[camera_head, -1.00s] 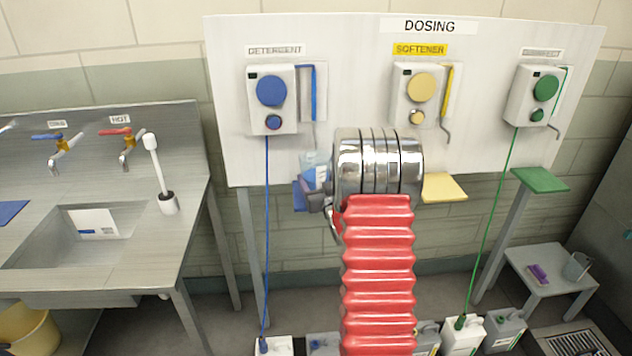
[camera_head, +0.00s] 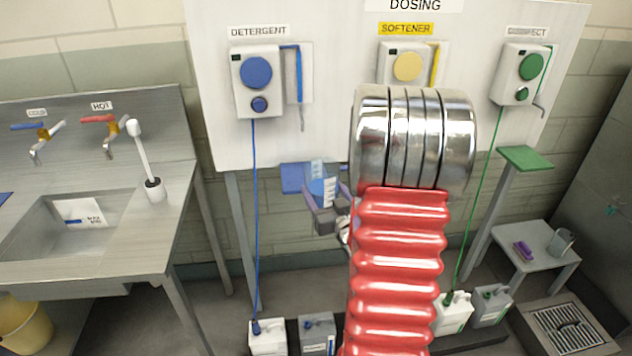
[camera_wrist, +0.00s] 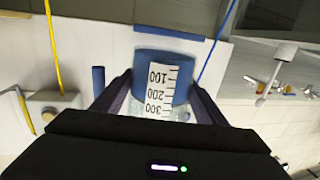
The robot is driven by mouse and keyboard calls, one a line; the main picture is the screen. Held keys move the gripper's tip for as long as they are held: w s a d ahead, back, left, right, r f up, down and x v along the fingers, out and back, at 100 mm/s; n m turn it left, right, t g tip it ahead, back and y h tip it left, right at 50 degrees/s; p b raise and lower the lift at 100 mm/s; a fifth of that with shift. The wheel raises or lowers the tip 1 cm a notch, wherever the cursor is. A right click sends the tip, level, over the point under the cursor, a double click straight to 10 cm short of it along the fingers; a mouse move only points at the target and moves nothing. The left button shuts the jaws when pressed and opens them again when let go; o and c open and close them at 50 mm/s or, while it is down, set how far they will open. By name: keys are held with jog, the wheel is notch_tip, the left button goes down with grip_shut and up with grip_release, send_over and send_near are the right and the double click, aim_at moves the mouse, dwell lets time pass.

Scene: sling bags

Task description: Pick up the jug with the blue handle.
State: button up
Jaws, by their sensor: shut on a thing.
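The jug (camera_head: 329,190) is clear, with a white measuring scale. It is partly in front of the blue shelf (camera_head: 292,180) below the detergent dispenser. My gripper (camera_head: 331,203) is shut on its lower part, and the jug looks upright. In the wrist view the jug (camera_wrist: 159,95) sits between both fingers of my gripper (camera_wrist: 160,105), with its scale upside down in the picture. Blue fills much of the jug there; I cannot tell whether it is liquid. Its handle cannot be made out clearly.
The detergent dispenser (camera_head: 257,80) hangs on the white panel (camera_head: 330,130). Its blue hose (camera_head: 255,220) runs down left of the jug. A steel sink (camera_head: 75,235) is at left. Containers (camera_head: 268,338) stand on the floor. A low table (camera_head: 532,260) stands at right.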

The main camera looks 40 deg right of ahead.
jog(key=shift+s+a, duration=0.25)
jog(key=shift+s, duration=0.25)
jog(key=shift+w+a, duration=0.4)
jog(key=w+a+n+y, duration=0.1)
jog(key=w+a, duration=0.3)
jog(key=a, duration=0.7)
jog(key=w+a+f+n+t+y, duration=0.1)
jog(key=w+a, duration=0.4)
jog(key=a, duration=0.7)
jog(key=w+a+f+n+y, duration=0.1)
jog(key=w+a+y, duration=0.3)
jog(key=a, duration=0.8)
jog(key=shift+w+a+n+y, duration=0.25)
jog(key=shift+w+n+y, duration=0.2)
jog(key=shift+n, duration=0.35)
jog(key=shift+s+f, duration=0.1)
